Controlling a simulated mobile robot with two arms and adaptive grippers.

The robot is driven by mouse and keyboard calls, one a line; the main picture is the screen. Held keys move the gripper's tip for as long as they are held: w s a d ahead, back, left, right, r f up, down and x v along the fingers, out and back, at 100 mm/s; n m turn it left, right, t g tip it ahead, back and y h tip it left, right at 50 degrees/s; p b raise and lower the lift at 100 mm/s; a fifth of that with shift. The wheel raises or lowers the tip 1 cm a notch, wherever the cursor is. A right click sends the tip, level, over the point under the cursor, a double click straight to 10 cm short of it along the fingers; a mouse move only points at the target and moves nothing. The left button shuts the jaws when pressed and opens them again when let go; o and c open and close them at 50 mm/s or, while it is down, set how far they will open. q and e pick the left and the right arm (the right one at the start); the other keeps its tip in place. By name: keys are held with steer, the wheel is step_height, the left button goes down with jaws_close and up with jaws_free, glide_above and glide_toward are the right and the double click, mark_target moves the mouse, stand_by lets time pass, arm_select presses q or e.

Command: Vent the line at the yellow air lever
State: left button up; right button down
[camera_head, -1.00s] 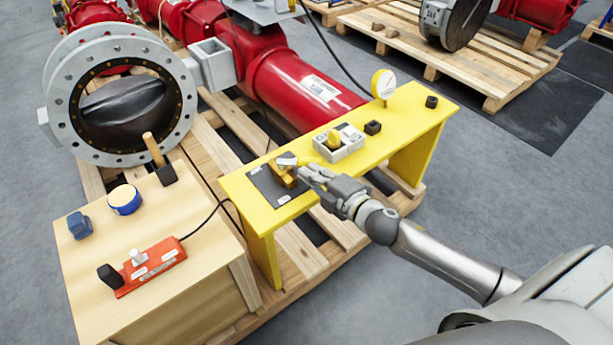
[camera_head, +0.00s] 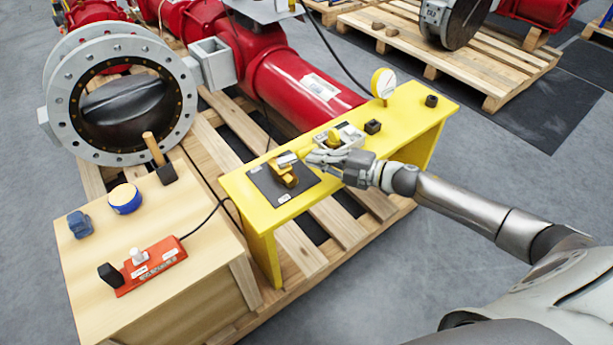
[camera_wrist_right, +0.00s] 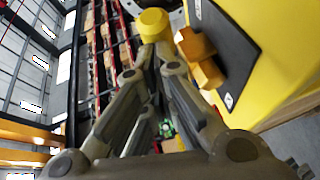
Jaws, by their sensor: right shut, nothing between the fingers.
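A yellow-orange lever valve (camera_head: 284,174) with a pale handle end sits on a black plate (camera_head: 262,186) at the left end of the yellow bench. It also shows in the right wrist view (camera_wrist_right: 203,58), to the right of the fingers. My right gripper (camera_head: 310,157) is shut and empty, its tips just right of the lever and in front of the grey box. In the wrist view a yellow knob (camera_wrist_right: 152,24) appears just beyond the closed fingertips (camera_wrist_right: 153,50); I cannot tell whether they touch. My left gripper is not in view.
A grey box with a yellow knob (camera_head: 333,137), a small black block (camera_head: 373,126) and a gauge (camera_head: 384,84) stand along the yellow bench (camera_head: 420,112). A wooden table (camera_head: 95,268) at left holds a red switch box (camera_head: 150,267). Red pipe (camera_head: 300,85) runs behind.

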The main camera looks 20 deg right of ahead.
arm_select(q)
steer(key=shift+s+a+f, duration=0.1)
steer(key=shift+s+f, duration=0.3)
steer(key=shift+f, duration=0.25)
arm_select(e)
steer(key=shift+w+d, duration=0.3)
steer(key=shift+w, duration=0.45)
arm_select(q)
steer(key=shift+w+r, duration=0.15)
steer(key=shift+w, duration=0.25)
arm_select(e)
steer(key=shift+w, duration=0.1)
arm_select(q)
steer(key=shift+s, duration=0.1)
